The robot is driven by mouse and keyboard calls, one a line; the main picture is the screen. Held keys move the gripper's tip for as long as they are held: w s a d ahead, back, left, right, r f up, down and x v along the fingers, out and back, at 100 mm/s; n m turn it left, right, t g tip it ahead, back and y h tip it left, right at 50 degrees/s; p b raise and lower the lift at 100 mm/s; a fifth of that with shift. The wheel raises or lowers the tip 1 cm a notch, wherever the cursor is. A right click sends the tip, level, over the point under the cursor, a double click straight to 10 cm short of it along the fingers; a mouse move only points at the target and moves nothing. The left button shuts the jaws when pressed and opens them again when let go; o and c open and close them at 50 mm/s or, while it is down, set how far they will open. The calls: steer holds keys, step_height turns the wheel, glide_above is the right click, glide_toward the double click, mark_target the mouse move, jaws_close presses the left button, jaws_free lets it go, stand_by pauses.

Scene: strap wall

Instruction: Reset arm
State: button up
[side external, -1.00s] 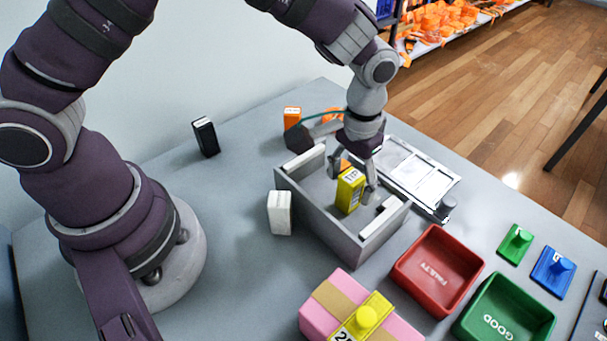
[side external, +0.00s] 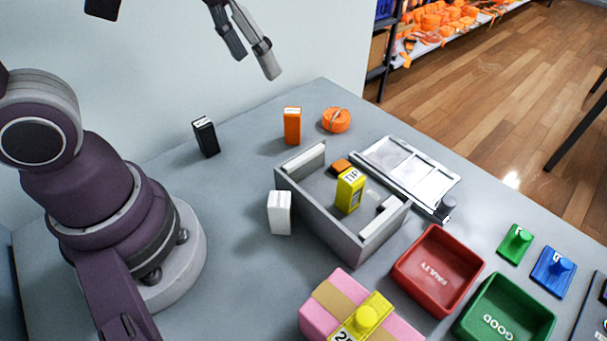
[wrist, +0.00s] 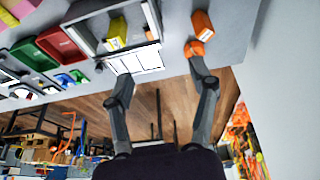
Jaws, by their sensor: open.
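My gripper (side external: 250,52) is open and empty, high above the back of the table near the wall. In the wrist view my gripper (wrist: 162,88) shows two fingers spread apart with nothing between them. Below, a yellow block marked TIP (side external: 349,190) stands upright in the grey open box (side external: 330,232), apart from my gripper. The yellow block also shows in the wrist view (wrist: 117,33).
A black block (side external: 206,138), an orange block (side external: 292,126), an orange strap roll (side external: 336,120) and a white block (side external: 279,213) stand around the box. A silver tray (side external: 408,172), red bin (side external: 436,271), green bin (side external: 505,312) and pink box (side external: 340,300) lie rightward and in front.

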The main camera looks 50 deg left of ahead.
steer(key=shift+t, duration=0.8)
steer(key=s+a, duration=0.1)
steer(key=s, duration=0.1)
steer(key=s+a+f, duration=0.1)
steer(key=shift+s+a+f, duration=0.15)
steer(key=shift+s, duration=0.25)
